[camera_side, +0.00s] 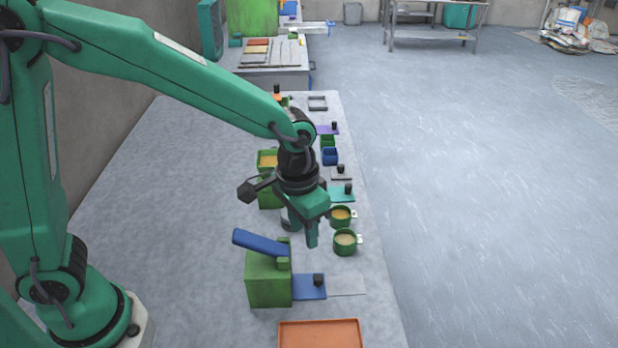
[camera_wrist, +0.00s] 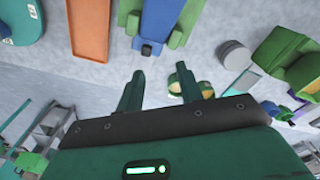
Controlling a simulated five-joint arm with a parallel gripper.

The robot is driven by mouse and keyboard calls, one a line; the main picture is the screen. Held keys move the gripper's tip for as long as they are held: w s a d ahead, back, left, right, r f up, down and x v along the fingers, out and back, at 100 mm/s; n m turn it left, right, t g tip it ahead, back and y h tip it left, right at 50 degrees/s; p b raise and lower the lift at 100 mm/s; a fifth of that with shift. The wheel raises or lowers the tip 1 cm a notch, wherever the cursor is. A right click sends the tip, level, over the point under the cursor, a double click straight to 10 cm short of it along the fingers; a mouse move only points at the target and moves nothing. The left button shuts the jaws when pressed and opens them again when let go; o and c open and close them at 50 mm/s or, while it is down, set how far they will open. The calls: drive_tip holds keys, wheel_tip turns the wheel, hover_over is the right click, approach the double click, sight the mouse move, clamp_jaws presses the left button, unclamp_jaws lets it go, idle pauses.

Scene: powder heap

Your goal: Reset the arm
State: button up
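My gripper (camera_side: 305,232) hangs over the workbench (camera_side: 160,215) in the side view, fingers down, just left of two round green cups. In the wrist view my gripper (camera_wrist: 161,91) has its two green fingers well apart with nothing between them. The nearer cup (camera_side: 345,242) and the farther cup (camera_side: 341,216) each hold a tan material. Cup shapes (camera_wrist: 182,85) show partly behind the right finger in the wrist view. My arm reaches out from the left and bends down at the wrist.
A green block (camera_side: 268,285) with a raised blue lever (camera_side: 260,243) stands in front of my gripper. A blue plate (camera_side: 309,288) with a black knob lies beside it. An orange tray (camera_side: 320,336) is nearest. Several small containers and plates line the bench behind. The bench's left side is clear.

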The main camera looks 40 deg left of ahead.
drive_tip(key=s+a+r+n+t, duration=0.1)
drive_tip(key=s+a+r+t, duration=0.1)
drive_tip(key=s+a+r, duration=0.4)
drive_tip(key=s+a+r+n+t, duration=0.1)
drive_tip(key=s+a+r+t, duration=0.1)
drive_tip(key=s+a+r, duration=0.4)
drive_tip(key=s+a, duration=0.1)
drive_tip(key=a, duration=0.3)
drive_tip(key=shift+a+n+t, duration=0.3)
drive_tip(key=shift+t, duration=0.1)
